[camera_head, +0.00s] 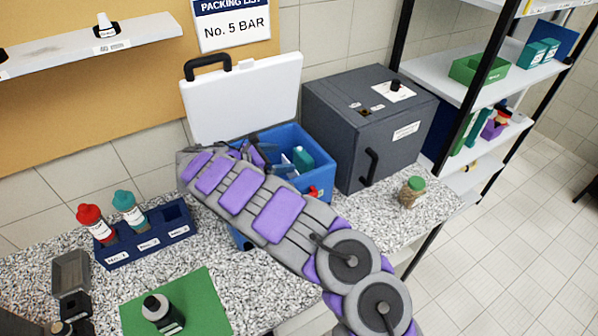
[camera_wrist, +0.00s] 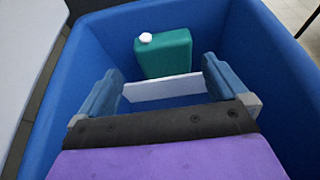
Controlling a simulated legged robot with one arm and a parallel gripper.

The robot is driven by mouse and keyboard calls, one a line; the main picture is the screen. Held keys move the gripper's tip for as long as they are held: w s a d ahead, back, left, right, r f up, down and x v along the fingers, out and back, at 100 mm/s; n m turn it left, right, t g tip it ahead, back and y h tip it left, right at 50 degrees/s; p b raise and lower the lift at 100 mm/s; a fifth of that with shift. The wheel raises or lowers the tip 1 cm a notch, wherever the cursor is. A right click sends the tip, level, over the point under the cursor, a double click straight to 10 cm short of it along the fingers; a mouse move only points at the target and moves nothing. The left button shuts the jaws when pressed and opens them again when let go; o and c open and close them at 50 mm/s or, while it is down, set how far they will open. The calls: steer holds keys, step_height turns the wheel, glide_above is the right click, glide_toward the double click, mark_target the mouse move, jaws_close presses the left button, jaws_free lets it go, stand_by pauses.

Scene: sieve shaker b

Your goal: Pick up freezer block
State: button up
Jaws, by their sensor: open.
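A teal-green block with a white cap (camera_wrist: 163,54), which looks like the freezer block, stands inside the blue cool box (camera_wrist: 275,45). In the head view the block (camera_head: 303,159) shows partly beyond my arm, in the open box (camera_head: 318,150). My gripper (camera_wrist: 164,80) is open, with one finger on each side of a white flat piece (camera_wrist: 165,88) lying before the block. The block appears beyond the fingertips and is not held. My arm hides much of the box in the head view.
The box's raised white lid (camera_head: 240,98) stands behind it. A dark grey cabinet (camera_head: 345,130) is close on the right. A blue rack (camera_head: 150,240) with red and teal bottles is at left. A jar (camera_head: 411,193) stands at right.

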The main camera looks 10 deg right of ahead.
mark_target(299, 156)
steer(key=x, duration=0.5)
steer(key=r+b+x, duration=0.1)
steer(key=x, duration=0.2)
steer(key=shift+s+d, duration=0.3)
steer(key=shift+s, duration=0.05)
steer(key=shift+a, duration=1.15)
steer(key=shift+c, duration=1.8)
steer(key=shift+d, duration=0.7)
steer(key=c, duration=0.4)
steer(key=shift+a, duration=0.15)
steer(key=c, duration=0.7)
steer(key=shift+r, duration=0.15)
